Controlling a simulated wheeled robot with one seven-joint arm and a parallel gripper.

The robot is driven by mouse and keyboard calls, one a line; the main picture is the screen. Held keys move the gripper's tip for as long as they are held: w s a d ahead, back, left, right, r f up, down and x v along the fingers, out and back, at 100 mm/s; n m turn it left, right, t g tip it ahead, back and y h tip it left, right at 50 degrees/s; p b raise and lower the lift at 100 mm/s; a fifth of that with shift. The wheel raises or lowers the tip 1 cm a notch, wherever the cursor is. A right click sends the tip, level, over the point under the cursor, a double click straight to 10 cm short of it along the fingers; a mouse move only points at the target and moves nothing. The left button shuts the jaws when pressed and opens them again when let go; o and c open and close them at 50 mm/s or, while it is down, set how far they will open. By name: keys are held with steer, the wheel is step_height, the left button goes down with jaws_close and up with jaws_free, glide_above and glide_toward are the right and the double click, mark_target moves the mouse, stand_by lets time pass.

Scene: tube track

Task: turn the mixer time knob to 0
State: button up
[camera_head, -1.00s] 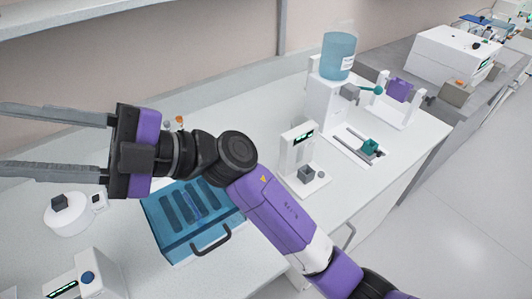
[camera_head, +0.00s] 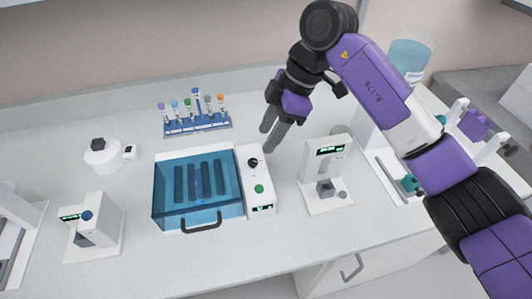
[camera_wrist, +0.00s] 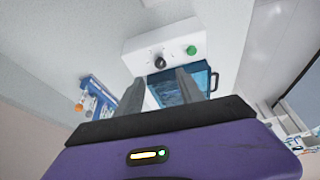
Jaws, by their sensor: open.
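A white control panel (camera_head: 248,203) stands at the right side of the blue-lidded box (camera_head: 170,217). It carries a black knob (camera_head: 253,162), a green button (camera_head: 259,188) and a small lit display (camera_head: 262,208). No readable label shows which unit is the mixer. My gripper (camera_head: 269,138) is open and empty, fingers pointing down, above and just behind the black knob and apart from it. In the wrist view the black knob (camera_wrist: 160,62) lies between and beyond the fingertips (camera_wrist: 160,80). The knob's pointer is too small to read.
A tube rack (camera_head: 198,126) stands behind the box. A round white device (camera_head: 101,158) and a unit with a blue knob (camera_head: 96,222) are at left. A unit with a display (camera_head: 326,176) stands close right of the panel. The front bench strip is clear.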

mark_target(253, 161)
steer(key=shift+p+x, duration=0.6)
steer(key=shift+x, duration=3.3)
steer(key=shift+s, duration=0.1)
jaws_close()
